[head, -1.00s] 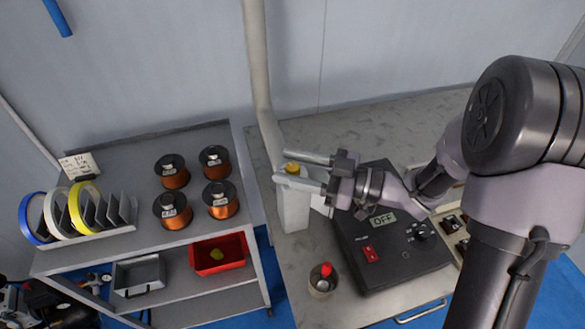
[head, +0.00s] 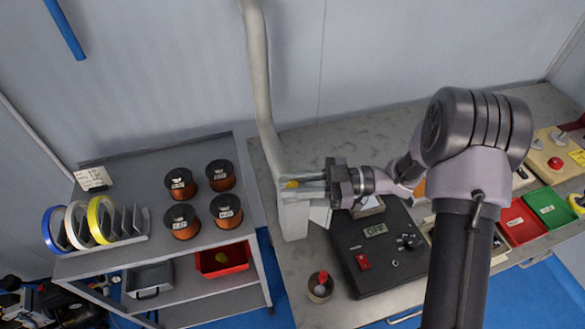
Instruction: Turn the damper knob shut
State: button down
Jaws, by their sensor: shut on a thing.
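The damper knob (head: 292,184) is a small yellow piece at the top of a pale box (head: 293,218) under the grey duct pipe (head: 258,90). My gripper (head: 290,183) reaches it from the right. Its two fingers are shut on the knob, one on the far side and one on the near side. The fingers hide part of the knob, so its exact angle is hard to tell.
A black control box (head: 345,240) reading OFF stands on the bench right of the duct. A small pot (head: 320,287) with a red-topped item is in front. A shelf unit (head: 150,257) with copper wire spools (head: 182,222) stands left.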

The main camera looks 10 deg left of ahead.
jog(key=shift+n+g, duration=0.3)
jog(key=shift+g, duration=0.2)
jog(key=c, duration=1.1)
grip_release()
jog(key=shift+c, duration=0.2)
jog(key=p+v, duration=0.4)
jog(key=v, duration=1.3)
jog(key=shift+d+r, duration=0.2)
jog(key=shift+d, duration=0.05)
